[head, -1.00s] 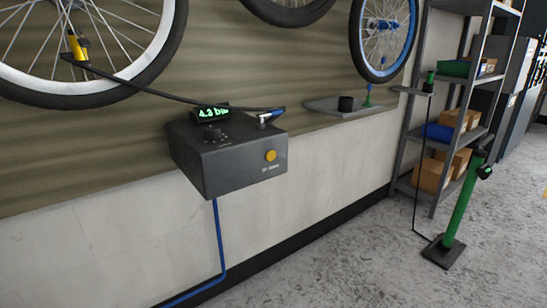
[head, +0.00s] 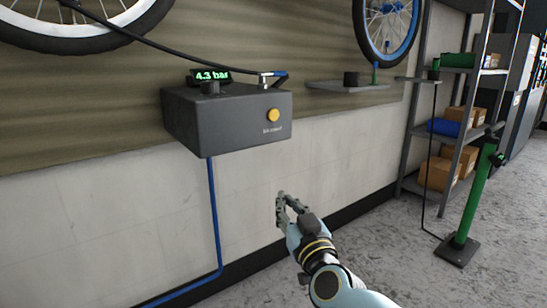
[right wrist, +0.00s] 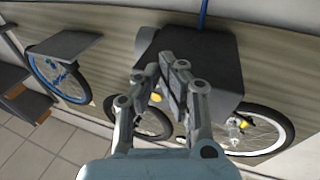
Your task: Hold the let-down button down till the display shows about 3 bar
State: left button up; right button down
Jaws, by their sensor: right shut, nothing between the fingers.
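The dark grey inflator box (head: 225,120) is fixed to the wall. Its green display (head: 211,76) on top reads 4.3 bar. A round yellow button (head: 273,115) sits on its front face, with a small label below it. My right gripper (head: 282,198) is shut and empty, below the box and a little right of the button, apart from it. In the right wrist view the closed fingers (right wrist: 172,72) overlap the dark box (right wrist: 215,60), and a bit of the yellow button (right wrist: 156,98) shows beside them. My left gripper is not in view.
A black hose (head: 160,50) runs from the box top to the wheel (head: 85,22) at upper left. A blue line (head: 213,215) drops from the box. A small wall shelf (head: 345,86), a rack (head: 450,120) and a green floor pump (head: 474,200) stand to the right.

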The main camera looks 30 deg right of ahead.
aim_at(274, 115)
pick_arm(q)
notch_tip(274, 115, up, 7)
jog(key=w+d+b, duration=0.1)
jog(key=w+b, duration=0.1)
jog(key=b, duration=0.3)
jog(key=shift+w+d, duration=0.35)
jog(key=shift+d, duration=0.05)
pick_arm(e)
jog(key=s+d+r+m+h, duration=0.1)
jog(key=d+r+m+h, duration=0.1)
jog(key=r, duration=0.6)
jog(key=s+d+r+m+t+h, duration=0.1)
jog(key=d+r+m+h, duration=0.1)
jog(key=r+m+h, duration=0.3)
notch_tip(274, 115, up, 4)
jog(key=shift+s+f+h, duration=0.1)
jog(key=shift+s+h, duration=0.05)
jog(key=shift+h, duration=0.55)
